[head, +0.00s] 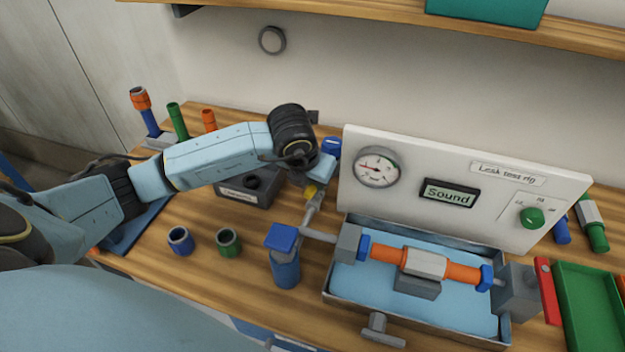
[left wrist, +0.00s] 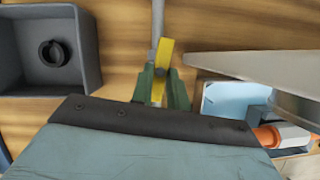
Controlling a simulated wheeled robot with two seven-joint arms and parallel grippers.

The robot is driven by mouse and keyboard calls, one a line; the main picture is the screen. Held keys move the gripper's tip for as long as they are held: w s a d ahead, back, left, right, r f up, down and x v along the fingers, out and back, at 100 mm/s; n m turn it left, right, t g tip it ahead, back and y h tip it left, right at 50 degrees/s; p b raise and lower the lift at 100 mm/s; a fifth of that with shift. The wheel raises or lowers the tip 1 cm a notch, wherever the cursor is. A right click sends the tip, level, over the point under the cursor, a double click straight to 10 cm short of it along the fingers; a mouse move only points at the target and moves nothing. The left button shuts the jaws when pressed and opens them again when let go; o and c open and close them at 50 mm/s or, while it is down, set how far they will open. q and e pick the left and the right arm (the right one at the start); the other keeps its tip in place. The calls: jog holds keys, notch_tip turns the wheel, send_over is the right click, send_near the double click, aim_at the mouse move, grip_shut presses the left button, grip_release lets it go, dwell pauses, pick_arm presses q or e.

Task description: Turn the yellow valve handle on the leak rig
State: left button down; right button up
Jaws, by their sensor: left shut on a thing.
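In the left wrist view the yellow handle (left wrist: 165,58) is a narrow bar lying along the grey pipe. My left gripper (head: 313,182) reaches down to it from above. In the left wrist view the green fingers of my left gripper (left wrist: 160,88) are shut on the handle's near end, one on each side. My wrist hides part of the valve in the head view. My right gripper is in neither view.
The rig's water tray (head: 340,297) holds an orange pipe (head: 462,273) with a white coupling. The gauge (head: 377,167) and a display reading "Sound" (head: 449,193) are on the panel. A blue-topped cylinder (head: 285,270) stands near the pipe. A dark bin (head: 243,190) and two rings are left.

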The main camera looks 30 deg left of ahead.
pick_arm(q)
jog(key=shift+d+n+y, duration=0.1)
jog(key=shift+n+y, duration=0.3)
jog(key=shift+n, duration=0.6)
jog(key=c, duration=1.4)
grip_release()
jog(key=shift+o, duration=0.2)
jog(key=v, duration=1.3)
jog(key=shift+r, duration=0.25)
